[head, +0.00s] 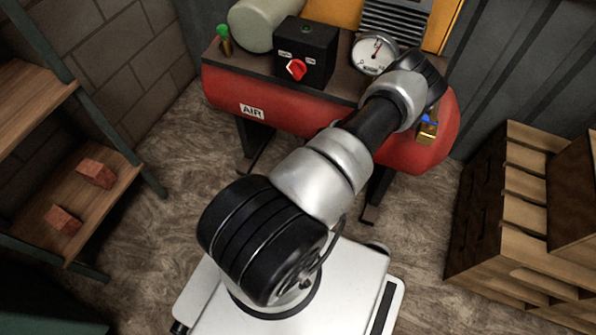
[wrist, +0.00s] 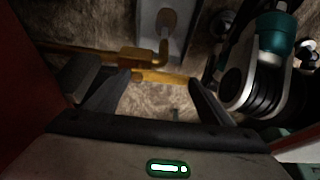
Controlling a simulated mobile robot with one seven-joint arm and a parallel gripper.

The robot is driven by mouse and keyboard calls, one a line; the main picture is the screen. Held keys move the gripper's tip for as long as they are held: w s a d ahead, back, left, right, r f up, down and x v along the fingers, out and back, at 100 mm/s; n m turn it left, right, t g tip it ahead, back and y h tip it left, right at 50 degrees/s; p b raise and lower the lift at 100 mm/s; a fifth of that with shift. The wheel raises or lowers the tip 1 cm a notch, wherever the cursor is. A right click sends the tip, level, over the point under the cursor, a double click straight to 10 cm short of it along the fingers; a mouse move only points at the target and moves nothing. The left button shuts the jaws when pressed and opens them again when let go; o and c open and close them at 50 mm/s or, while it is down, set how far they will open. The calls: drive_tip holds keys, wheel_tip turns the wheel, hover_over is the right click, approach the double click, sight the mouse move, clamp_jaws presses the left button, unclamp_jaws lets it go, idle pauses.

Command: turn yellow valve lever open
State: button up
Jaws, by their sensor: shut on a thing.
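The yellow valve lever (wrist: 163,77) is a flat bar lying across the space between my fingertips in the wrist view. My gripper (wrist: 150,84) is shut on it, with one dark finger at each end of the visible bar. A brass pipe and elbow (wrist: 135,56) sit just beyond the lever. In the head view my arm hides my gripper and the lever. A small brass part with blue on it (head: 427,131) shows at the right end of the red air tank (head: 300,118); I cannot tell whether it belongs to the valve.
A black box with a red knob (head: 296,69) and a round gauge (head: 373,54) stand on top of the tank. Floor (head: 195,165) is clear between shelf and tank.

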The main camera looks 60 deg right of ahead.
drive_tip(key=o, duration=1.5)
drive_tip(key=shift+o, duration=0.2)
drive_tip(key=p+v, duration=0.5)
drive_tip(key=v, duration=1.2)
drive_tip(key=shift+r, duration=0.25)
drive_tip(key=shift+r, duration=0.1)
